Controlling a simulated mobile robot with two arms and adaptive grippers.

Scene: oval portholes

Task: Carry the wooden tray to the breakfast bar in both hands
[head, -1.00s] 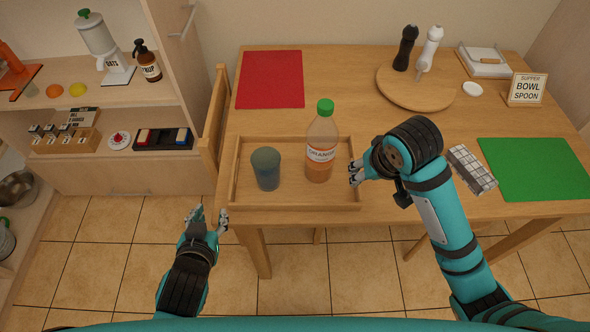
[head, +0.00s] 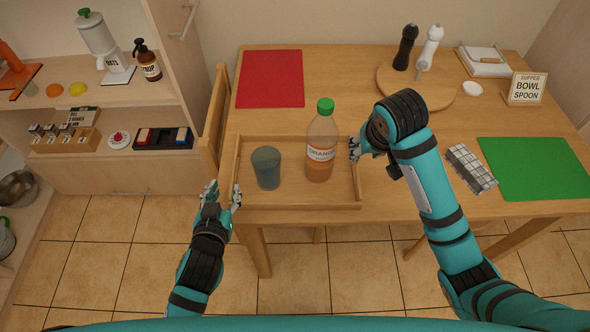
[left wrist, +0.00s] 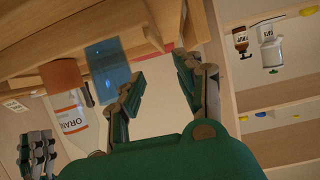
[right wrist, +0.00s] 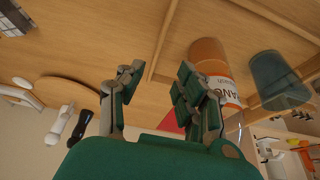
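The wooden tray (head: 298,206) lies on the near left part of the wooden table in the head view. A blue-grey cup (head: 266,170) and an orange-drink bottle with a green cap (head: 321,147) stand upright in it. My left gripper (head: 223,196) is open by the tray's left wall, near its front corner. The left wrist view shows its fingers apart and empty. My right gripper (head: 356,150) is at the tray's right wall. In the right wrist view its fingers (right wrist: 158,85) are apart, with the tray wall running between them; contact is not clear.
A red mat (head: 270,79), a round board (head: 440,98) with shakers, a grey checkered block (head: 471,168) and a green mat (head: 535,168) share the table. A chair (head: 214,125) stands close at the left. Shelves stand further left.

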